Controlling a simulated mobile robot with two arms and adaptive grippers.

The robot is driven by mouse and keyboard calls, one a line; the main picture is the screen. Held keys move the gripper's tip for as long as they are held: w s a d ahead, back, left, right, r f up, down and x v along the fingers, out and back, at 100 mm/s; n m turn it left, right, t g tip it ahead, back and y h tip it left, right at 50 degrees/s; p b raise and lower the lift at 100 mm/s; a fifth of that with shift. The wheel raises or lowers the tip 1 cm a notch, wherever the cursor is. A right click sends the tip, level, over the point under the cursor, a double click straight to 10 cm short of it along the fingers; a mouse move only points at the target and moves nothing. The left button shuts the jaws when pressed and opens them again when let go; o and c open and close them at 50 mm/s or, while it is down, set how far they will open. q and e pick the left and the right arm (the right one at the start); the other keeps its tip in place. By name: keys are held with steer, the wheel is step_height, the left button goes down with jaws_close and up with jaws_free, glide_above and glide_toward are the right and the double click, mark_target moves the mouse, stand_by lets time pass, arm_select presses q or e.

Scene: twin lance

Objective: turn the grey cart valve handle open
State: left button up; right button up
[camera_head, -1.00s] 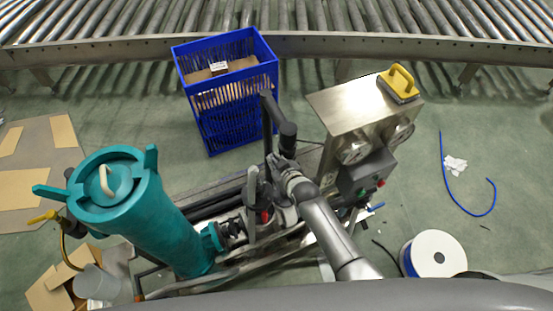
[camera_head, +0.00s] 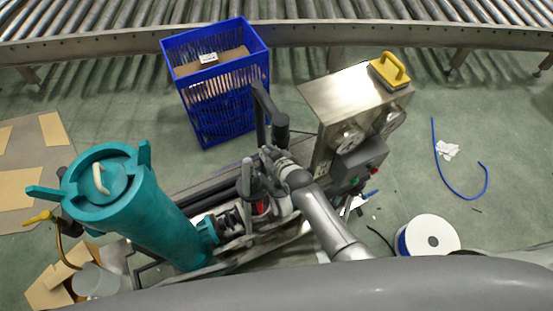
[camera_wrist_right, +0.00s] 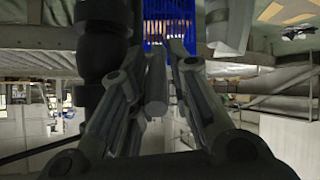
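The cart (camera_head: 235,262) carries a teal canister, pipes and a metal control box. My right gripper (camera_head: 268,153) reaches over the middle of the cart, beside a black pipe (camera_head: 279,128). A grey upright bar (camera_head: 246,180) stands just left of it. In the right wrist view a grey round bar (camera_wrist_right: 157,92), seemingly the valve handle, lies between the two partly closed fingers of my gripper (camera_wrist_right: 167,52). I cannot tell if both fingers touch it. The handle's pivot is hidden. My left gripper is not in view.
The teal canister (camera_head: 150,215) stands at the cart's left end. A blue crate (camera_head: 222,95) is behind, before the roller conveyor (camera_head: 300,35). A white reel (camera_head: 430,236) lies right.

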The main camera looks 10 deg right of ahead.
steer(key=v, duration=1.2)
steer(key=shift+f, duration=0.1)
